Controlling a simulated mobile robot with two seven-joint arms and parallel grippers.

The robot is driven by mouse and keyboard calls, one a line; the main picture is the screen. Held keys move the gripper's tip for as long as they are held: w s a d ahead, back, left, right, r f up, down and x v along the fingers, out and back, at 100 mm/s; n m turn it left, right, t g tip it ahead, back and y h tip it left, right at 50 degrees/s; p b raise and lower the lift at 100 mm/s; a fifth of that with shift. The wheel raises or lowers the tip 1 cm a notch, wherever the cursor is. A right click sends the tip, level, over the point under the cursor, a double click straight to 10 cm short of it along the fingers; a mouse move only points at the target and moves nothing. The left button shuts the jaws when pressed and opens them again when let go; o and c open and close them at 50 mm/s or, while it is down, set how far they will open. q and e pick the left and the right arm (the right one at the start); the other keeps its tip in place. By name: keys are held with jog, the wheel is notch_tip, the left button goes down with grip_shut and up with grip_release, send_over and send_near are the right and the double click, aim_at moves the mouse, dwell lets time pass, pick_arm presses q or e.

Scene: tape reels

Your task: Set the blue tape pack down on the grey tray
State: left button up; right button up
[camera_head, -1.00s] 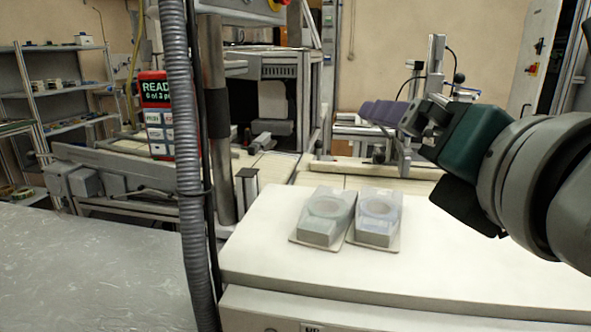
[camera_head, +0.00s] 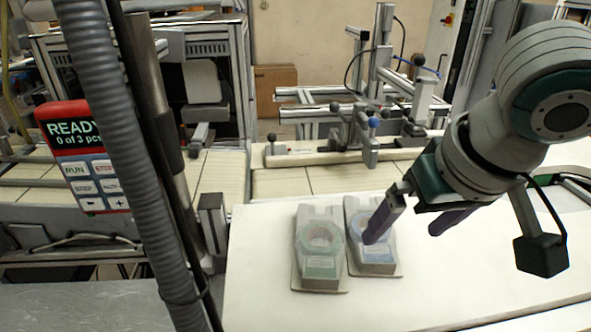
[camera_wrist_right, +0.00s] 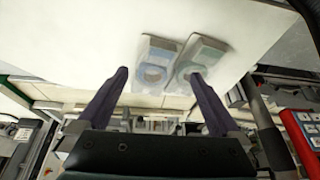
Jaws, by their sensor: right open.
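The blue tape pack (camera_head: 376,248) lies on the white tabletop in the head view, in a clear shell on a thin pale base. It also shows in the right wrist view (camera_wrist_right: 152,73). My right gripper (camera_head: 402,237) is open and empty, its purple fingers pointing down near the blue pack. One finger overlaps the pack in the head view; I cannot tell whether it touches. The wrist view shows the fingers (camera_wrist_right: 158,75) apart, with the pack beyond them. I cannot make out a separate grey tray for certain. My left gripper is not in view.
A green tape pack (camera_head: 320,262) lies close to the left of the blue one. A thick grey hose (camera_head: 118,150) and a red panel reading READY (camera_head: 82,150) stand at the left. Metal fixtures (camera_head: 370,125) stand behind the table. The front of the white top (camera_head: 400,300) is clear.

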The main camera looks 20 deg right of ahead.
aim_at(381, 256)
jog(key=x, duration=0.4)
jog(key=shift+s, duration=0.2)
jog(key=shift+b+x, duration=0.6)
jog(key=shift+x, duration=2.35)
jog(key=shift+w+d+r, duration=0.1)
jog(key=c, duration=1.4)
